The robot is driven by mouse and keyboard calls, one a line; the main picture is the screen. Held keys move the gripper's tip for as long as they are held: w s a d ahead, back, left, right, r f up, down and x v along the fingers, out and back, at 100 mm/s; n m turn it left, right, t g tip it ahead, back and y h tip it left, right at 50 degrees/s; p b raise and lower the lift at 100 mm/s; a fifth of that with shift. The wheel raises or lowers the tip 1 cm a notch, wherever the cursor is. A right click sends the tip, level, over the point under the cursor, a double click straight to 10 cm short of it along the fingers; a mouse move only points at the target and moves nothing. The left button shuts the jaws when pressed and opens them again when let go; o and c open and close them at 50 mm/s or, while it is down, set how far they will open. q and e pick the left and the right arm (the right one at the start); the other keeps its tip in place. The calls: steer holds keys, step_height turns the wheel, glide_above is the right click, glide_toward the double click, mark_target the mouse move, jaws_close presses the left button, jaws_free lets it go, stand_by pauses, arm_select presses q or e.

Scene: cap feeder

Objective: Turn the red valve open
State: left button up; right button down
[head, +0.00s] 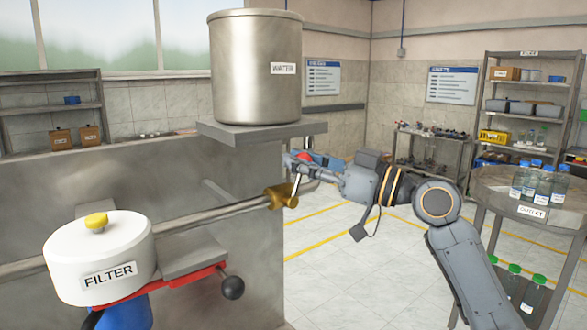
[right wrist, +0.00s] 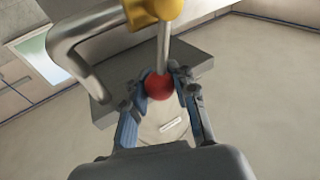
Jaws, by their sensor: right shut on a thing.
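The valve has a brass body (head: 282,196) on a grey pipe beneath the water tank's shelf. Its metal lever (head: 296,187) points up, slightly tilted, to my right gripper (head: 296,161). In the right wrist view, the brass body (right wrist: 155,10) is at the top and the lever (right wrist: 163,48) ends in a red ball knob (right wrist: 159,86). The fingers of my right gripper (right wrist: 161,88) are shut around that knob, one on each side. In the head view the fingers mostly hide the knob. My left gripper is not in view.
A steel water tank (head: 255,70) stands on a grey shelf (head: 262,131) above the valve. A white filter housing (head: 75,262) with a yellow knob is at the front left. A round outlet table (head: 490,190) with bottles stands at the right. Open floor lies between.

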steer(key=shift+w+d+f+m+t+b, duration=0.15)
steer(key=shift+d+f+m+t+b, duration=0.15)
steer(key=shift+m, duration=0.3)
steer(key=shift+w+d+f+m+t+b, duration=0.15)
steer(key=shift+w+d+m+t+b, duration=0.15)
steer(key=shift+m, duration=0.3)
steer(key=shift+w+d+f+m+t+b, duration=0.15)
steer(key=shift+f+m+t+b, duration=0.1)
steer(key=shift+m+t, duration=0.25)
steer(key=c, duration=1.1)
jaws_free()
steer(key=shift+s+d, duration=0.15)
steer(key=shift+o, duration=0.2)
steer(key=shift+d+r, duration=0.15)
steer(key=v, duration=1.2)
steer(key=shift+c, duration=0.2)
